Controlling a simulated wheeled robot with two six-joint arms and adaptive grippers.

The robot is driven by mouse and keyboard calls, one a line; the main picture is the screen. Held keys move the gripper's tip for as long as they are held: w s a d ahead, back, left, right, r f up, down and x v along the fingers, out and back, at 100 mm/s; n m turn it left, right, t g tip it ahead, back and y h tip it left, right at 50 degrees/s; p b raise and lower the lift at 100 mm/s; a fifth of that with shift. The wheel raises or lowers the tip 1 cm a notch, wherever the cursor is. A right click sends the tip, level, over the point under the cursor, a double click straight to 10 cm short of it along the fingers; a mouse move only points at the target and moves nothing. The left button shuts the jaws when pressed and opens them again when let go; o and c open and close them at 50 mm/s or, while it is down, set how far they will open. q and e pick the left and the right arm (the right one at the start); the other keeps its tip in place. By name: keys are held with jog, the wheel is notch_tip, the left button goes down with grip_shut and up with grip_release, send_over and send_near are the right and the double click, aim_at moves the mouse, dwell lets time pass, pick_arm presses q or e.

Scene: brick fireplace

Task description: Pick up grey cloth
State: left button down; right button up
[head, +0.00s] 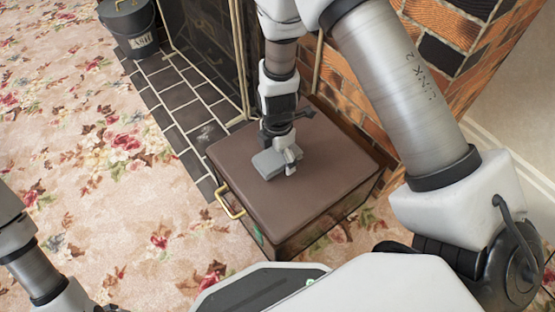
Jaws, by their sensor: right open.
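The grey cloth (268,164) is a small, folded-looking pad lying on the brown padded top of a box (330,185). My right gripper (287,152) points down from above, directly over the right part of the cloth. It is open, with one pale finger at the cloth's right edge. Whether the fingers touch the cloth is hard to tell, and the gripper hides part of it. My left arm shows only at the lower left, and its gripper is out of the picture.
The box has a brass handle (230,200) on its left side. Behind it stand a fire screen (213,45) and a brick wall (350,85). A dark ash bucket (132,30) stands at the upper left. Floral carpet (90,150) on the left is clear.

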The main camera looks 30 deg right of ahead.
aim_at(277, 154)
jog(key=c, duration=1.3)
notch_tip(277, 154, up, 10)
jog(key=p, duration=0.5)
jog(key=shift+c, duration=0.2)
jog(key=shift+o, duration=1.4)
jog(key=shift+r, duration=0.1)
jog(key=shift+c, duration=0.3)
